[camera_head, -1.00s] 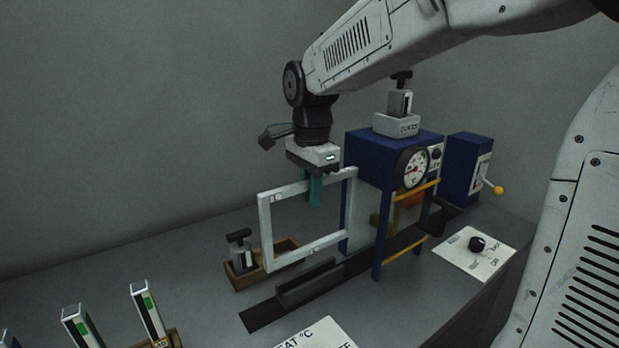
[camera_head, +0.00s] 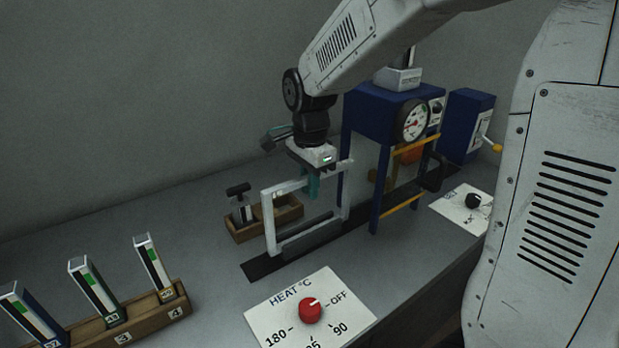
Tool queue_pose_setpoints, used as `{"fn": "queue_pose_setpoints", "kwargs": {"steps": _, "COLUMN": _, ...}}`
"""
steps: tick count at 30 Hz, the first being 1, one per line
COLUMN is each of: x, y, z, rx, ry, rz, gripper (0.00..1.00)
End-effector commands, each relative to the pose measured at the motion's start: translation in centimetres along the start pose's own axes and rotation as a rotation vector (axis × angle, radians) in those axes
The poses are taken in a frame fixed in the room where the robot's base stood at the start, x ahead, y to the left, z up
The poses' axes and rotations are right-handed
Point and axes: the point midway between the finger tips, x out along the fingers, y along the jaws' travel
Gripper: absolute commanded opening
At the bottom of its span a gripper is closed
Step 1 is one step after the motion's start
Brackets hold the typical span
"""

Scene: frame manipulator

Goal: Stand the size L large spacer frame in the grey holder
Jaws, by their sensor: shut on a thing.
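A pale grey, square open frame (camera_head: 268,225) hangs upright from my gripper (camera_head: 313,188), whose teal fingers are shut on its top bar. The dark grey holder (camera_head: 312,238) is a long low block on a black strip on the bench. The frame is right over the holder, and its lower edge lines up with it in the picture. I cannot tell whether the bottom bar is inside the holder or just behind or above it. No size mark is readable on the frame.
A blue press (camera_head: 375,115) with a round gauge and yellow bars stands close to the frame's right. A wooden tray (camera_head: 285,213) with a black-handled block is behind left. A heat panel (camera_head: 262,322) with a red knob is in front; a wooden rack (camera_head: 150,311) holds upright gauges front left.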

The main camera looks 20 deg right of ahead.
Motion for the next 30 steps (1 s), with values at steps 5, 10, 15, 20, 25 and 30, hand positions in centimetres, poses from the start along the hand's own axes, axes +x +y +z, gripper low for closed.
{"fn": "queue_pose_setpoints", "kwargs": {"steps": 5, "x": 0.06, "y": -0.01, "z": 0.0, "rx": 0.0, "ry": 0.0, "rz": 0.0, "gripper": 0.0}}
{"fn": "queue_pose_setpoints", "kwargs": {"steps": 10, "x": 0.06, "y": 0.0, "z": 0.0, "rx": 0.0, "ry": 0.0, "rz": 0.0, "gripper": 0.0}}
{"fn": "queue_pose_setpoints", "kwargs": {"steps": 15, "x": 0.24, "y": 0.0, "z": 0.0, "rx": 0.0, "ry": 0.0, "rz": 0.0, "gripper": 0.0}}
{"fn": "queue_pose_setpoints", "kwargs": {"steps": 20, "x": 0.55, "y": 0.0, "z": 0.0, "rx": 0.0, "ry": 0.0, "rz": 0.0, "gripper": 0.0}}
{"fn": "queue_pose_setpoints", "kwargs": {"steps": 25, "x": 0.68, "y": 0.01, "z": 0.0, "rx": 0.0, "ry": 0.0, "rz": 0.0, "gripper": 0.0}}
{"fn": "queue_pose_setpoints", "kwargs": {"steps": 30, "x": 0.69, "y": 0.01, "z": 0.0, "rx": 0.0, "ry": 0.0, "rz": 0.001, "gripper": 0.22}}
